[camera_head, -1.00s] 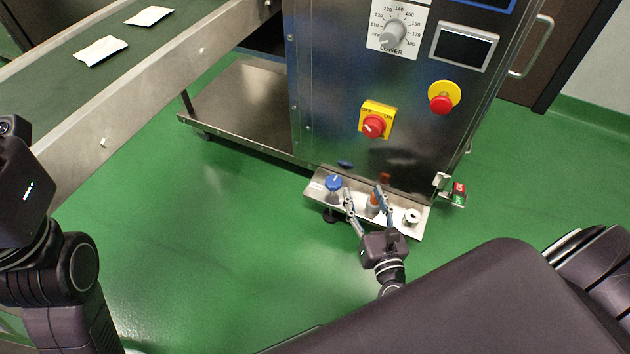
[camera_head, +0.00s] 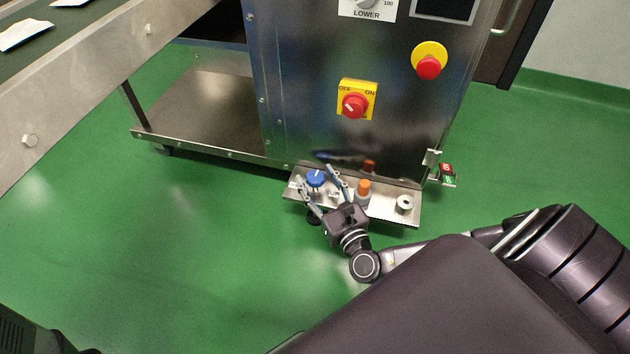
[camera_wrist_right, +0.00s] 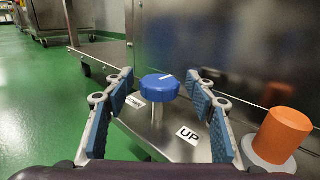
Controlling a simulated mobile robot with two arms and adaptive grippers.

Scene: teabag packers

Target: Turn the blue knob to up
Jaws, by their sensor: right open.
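The blue knob (camera_head: 316,177) stands on a small steel shelf (camera_head: 378,211) at the foot of the machine. In the right wrist view the blue knob (camera_wrist_right: 160,87) has a white mark on top, pointing toward the back right. A DOWN label (camera_wrist_right: 135,102) lies to its left and an UP label (camera_wrist_right: 188,135) to its front right. My right gripper (camera_head: 318,180) is open, with its fingers on either side of the knob's front. In the wrist view its blue-padded fingers (camera_wrist_right: 160,115) stand apart from the knob. My left gripper is not in view.
The machine panel (camera_head: 300,110) rises close behind, with a red OFF/ON switch (camera_head: 355,105) and a red emergency button (camera_head: 429,67). Green floor (camera_head: 200,260) is clear in front.

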